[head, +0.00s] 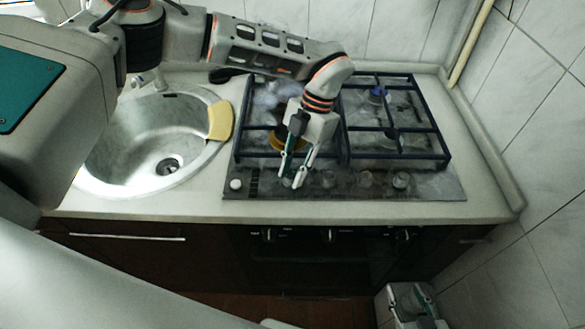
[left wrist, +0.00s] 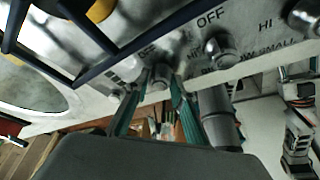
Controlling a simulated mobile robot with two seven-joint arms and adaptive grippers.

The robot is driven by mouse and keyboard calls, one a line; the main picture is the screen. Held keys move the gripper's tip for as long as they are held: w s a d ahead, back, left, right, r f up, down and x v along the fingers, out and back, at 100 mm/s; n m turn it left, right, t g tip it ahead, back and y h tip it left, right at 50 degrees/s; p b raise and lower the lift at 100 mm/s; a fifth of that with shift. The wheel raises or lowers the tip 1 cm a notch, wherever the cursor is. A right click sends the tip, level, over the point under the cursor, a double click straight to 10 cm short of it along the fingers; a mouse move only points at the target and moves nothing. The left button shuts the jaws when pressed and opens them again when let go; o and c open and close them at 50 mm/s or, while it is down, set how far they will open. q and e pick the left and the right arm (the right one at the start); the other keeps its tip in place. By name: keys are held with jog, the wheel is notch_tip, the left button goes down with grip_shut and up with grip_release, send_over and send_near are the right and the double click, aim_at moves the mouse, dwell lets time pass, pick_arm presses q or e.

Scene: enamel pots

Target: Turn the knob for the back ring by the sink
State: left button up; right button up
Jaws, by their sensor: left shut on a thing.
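A row of metal knobs runs along the front strip of the hob (head: 440,187). My left gripper (head: 292,182) reaches down over this strip. It is shut on the leftmost knob (left wrist: 158,83), which sits between its two teal fingertips in the left wrist view. The fingers partly hide this knob in the head view. The second knob (head: 328,179) and further knobs (head: 365,180) to the right stand free. The back ring by the sink lies at the hob's back left, partly hidden under my arm. My right gripper (head: 411,300) hangs low at the bottom right; its fingertips are unclear.
A round white button (head: 236,184) sits left of the knobs. Dark pan grates (head: 343,150) rise just behind the strip. A sink (head: 125,140) with a yellow cloth (head: 220,121) on its rim is at the left. The oven knobs (head: 330,236) are below the worktop edge.

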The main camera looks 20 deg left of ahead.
dwell(0.5)
pick_arm(q)
jog(key=o, duration=1.1)
jog(key=shift+w+r, duration=0.1)
jog(key=v, duration=1.1)
jog(key=shift+d+r, duration=0.1)
jog(key=shift+r, duration=0.3)
